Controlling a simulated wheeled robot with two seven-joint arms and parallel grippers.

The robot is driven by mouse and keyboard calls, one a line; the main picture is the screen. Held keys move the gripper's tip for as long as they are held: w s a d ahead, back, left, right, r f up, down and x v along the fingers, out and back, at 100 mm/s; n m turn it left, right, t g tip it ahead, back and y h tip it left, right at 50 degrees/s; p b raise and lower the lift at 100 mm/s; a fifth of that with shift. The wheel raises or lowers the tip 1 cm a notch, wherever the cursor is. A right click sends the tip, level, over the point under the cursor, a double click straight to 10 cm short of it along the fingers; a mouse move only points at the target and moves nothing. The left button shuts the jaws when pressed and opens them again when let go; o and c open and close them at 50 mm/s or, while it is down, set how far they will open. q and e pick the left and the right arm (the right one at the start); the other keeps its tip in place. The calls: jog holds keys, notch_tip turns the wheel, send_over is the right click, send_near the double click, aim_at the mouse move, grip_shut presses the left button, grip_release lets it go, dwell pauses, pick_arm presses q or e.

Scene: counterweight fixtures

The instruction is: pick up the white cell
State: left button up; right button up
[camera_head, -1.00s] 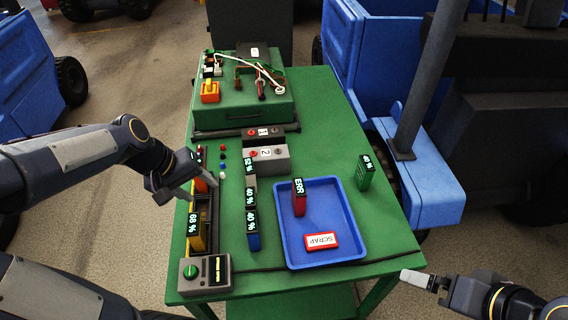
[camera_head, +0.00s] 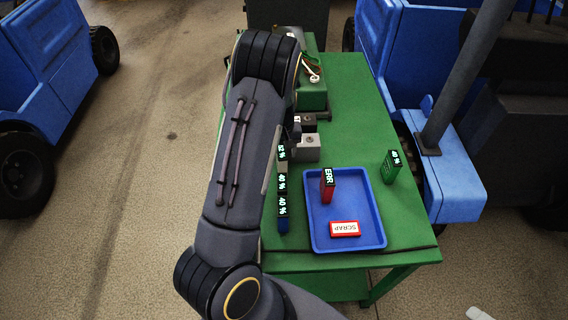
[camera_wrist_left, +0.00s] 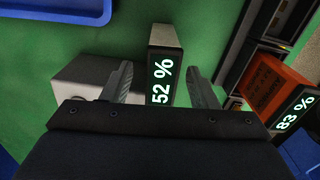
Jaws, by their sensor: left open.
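The white cell (camera_wrist_left: 165,36), with a dark display reading 52 %, stands between the two fingers of my left gripper (camera_wrist_left: 158,72) in the left wrist view. The fingers are open, one on each side of it, and I cannot tell whether they touch it. In the head view the 52 % cell (camera_head: 282,152) is at the far end of a row of cells, partly covered by my left arm. The left gripper's fingers are hidden there. Only a pale tip of my right gripper (camera_head: 479,313) shows at the bottom right edge.
Two 40 % cells (camera_head: 282,183) stand nearer in the same row. A grey box (camera_head: 307,148) is close beside the white cell. An orange-red 83 % cell (camera_wrist_left: 275,85) sits at right in the wrist view. A blue tray (camera_head: 371,190) holds a red ERR cell (camera_head: 327,186).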

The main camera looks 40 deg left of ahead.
pick_arm(q)
notch_tip(320, 180, down, 5)
jog(key=b, duration=0.2)
jog(key=shift+s+r+b, duration=0.1)
jog(key=shift+r+b, duration=0.05)
jog(key=shift+b, duration=0.2)
jog(key=shift+r, duration=0.15)
grip_shut()
